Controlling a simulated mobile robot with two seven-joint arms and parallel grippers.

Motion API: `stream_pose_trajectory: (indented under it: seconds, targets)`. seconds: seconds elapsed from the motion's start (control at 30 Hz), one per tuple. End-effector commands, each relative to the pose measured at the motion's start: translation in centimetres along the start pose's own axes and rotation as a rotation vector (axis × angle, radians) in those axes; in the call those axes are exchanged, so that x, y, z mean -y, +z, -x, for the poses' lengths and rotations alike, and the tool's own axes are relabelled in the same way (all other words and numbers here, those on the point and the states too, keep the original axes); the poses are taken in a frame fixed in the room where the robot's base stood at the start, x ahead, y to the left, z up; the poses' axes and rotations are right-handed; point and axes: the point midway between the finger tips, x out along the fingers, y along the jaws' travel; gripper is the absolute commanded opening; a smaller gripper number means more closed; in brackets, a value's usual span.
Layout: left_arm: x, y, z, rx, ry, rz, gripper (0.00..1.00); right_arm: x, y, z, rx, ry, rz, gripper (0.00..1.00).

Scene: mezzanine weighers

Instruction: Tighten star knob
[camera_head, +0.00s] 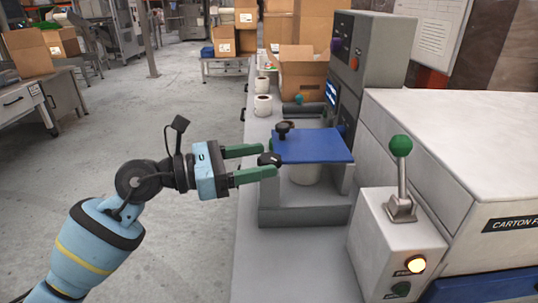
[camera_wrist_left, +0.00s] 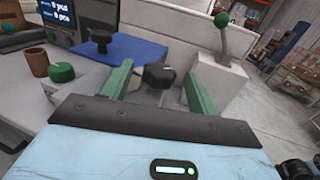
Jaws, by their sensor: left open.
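A black star knob (camera_head: 269,158) sits at the left edge of the blue plate of the weigher. My left gripper (camera_head: 266,161) comes in from the left, with its green fingers open. In the left wrist view the star knob (camera_wrist_left: 158,77) shows between the two spread fingers, with a gap on each side. A second black knob (camera_head: 284,128) stands on the back left corner of the blue plate (camera_head: 312,146); it also shows in the left wrist view (camera_wrist_left: 101,38). My right gripper is not in view.
White rolls (camera_head: 263,105) and a cardboard box (camera_head: 303,75) stand behind on the bench. The bench front (camera_head: 290,262) is clear.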

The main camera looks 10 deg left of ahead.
Motion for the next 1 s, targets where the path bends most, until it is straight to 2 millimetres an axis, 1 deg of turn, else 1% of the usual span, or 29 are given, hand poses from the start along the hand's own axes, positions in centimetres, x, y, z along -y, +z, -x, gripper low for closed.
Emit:
stream_pose_trajectory:
  seconds: [0.03,0.2,0.33,0.57,0.67,0.9,1.0]
  targets:
    - [0.0,0.2,-0.8,0.003,-0.001,-0.001,0.60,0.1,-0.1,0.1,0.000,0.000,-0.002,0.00]
    - [0.0,0.1,-2.4,0.002,-0.001,0.000,0.60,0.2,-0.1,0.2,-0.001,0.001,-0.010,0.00]
    - [0.0,0.1,-2.8,0.000,0.000,0.000,0.60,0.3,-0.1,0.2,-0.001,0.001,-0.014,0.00]
    - [0.0,0.0,-2.9,0.000,0.000,0.000,0.60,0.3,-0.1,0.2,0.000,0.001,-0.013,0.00]
    - [0.0,0.0,-2.9,0.000,0.000,0.000,0.48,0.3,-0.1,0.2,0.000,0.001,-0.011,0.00]
    - [0.0,0.0,-2.9,0.000,0.000,0.000,0.16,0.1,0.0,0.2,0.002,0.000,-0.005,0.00]
    - [0.0,-0.1,-2.9,-0.001,-0.004,0.000,0.15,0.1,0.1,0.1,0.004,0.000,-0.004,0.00]
